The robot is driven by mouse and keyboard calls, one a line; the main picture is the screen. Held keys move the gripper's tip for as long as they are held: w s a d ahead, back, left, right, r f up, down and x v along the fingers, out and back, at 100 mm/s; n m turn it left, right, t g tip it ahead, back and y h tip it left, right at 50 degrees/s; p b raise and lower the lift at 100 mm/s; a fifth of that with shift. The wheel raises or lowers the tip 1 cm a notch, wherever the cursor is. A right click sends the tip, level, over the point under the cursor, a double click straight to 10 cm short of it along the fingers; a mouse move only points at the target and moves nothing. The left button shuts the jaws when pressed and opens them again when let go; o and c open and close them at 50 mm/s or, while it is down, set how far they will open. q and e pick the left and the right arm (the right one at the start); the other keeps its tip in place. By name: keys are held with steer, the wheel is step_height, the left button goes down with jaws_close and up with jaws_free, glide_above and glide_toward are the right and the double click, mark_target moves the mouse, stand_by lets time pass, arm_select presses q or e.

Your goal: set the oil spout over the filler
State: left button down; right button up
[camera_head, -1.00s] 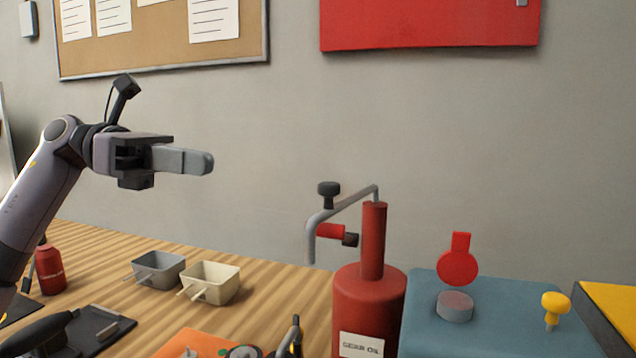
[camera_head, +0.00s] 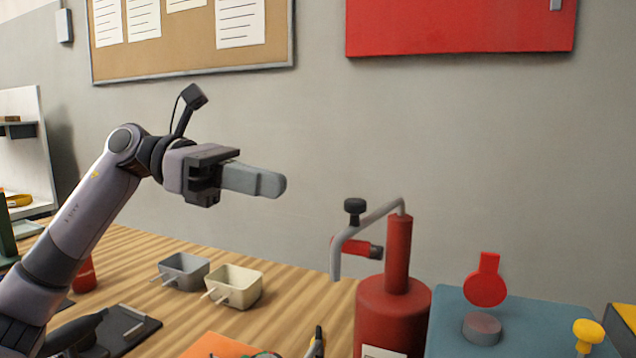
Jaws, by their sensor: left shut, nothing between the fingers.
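The red oil can (camera_head: 394,312) stands at the right of the bench. Its grey bent spout (camera_head: 366,232) runs from the top of the red column to the left and hangs down. A black knob (camera_head: 355,206) tops the spout. The grey round filler (camera_head: 482,328) sits on the blue housing (camera_head: 456,310), with a red flap (camera_head: 486,282) standing upright behind it. The spout's end points left of the can, away from the filler. My left gripper (camera_head: 272,184) is shut and empty, up and left of the spout, apart from it. My right gripper is out of view.
Grey (camera_head: 184,270) and cream (camera_head: 234,287) bins stand on the wooden bench, left of the can. A yellow knob (camera_head: 588,332) stands on the housing's right. The space between my left gripper and the spout is clear.

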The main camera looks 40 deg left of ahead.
arm_select(q)
steer(key=p+x, duration=0.2)
steer(key=x, duration=0.5)
steer(key=shift+d, duration=0.1)
stand_by(0.4)
